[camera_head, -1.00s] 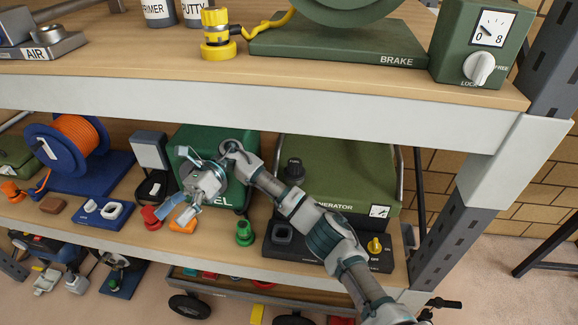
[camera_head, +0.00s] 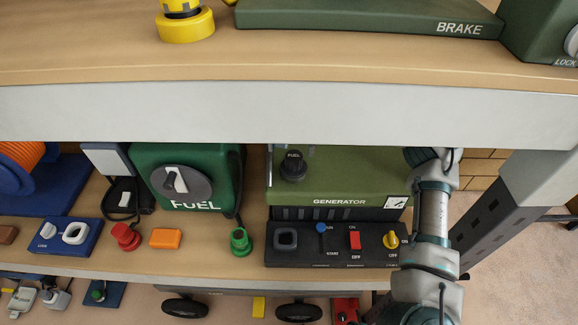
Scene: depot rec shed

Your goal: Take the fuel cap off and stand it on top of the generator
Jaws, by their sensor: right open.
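The olive-green generator (camera_head: 355,180) stands on the lower shelf, its rear part hidden by the upper shelf board. A black round knob-like cap marked FUEL (camera_head: 292,166) sits at the left of its top face. The bare green top lies to the right of the cap. My right arm rises from the bottom right, across the generator's right edge, and goes out of sight behind the upper shelf board. Its gripper fingers do not show, and nothing of mine touches the cap in view. My left gripper is not in view.
The upper shelf's white front edge (camera_head: 290,115) hangs over the generator. A green FUEL can (camera_head: 220,165) with a grey cap stands to the left. The generator's black panel (camera_head: 335,258) carries switches. A green fitting (camera_head: 240,241) and an orange block (camera_head: 166,238) stand in front.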

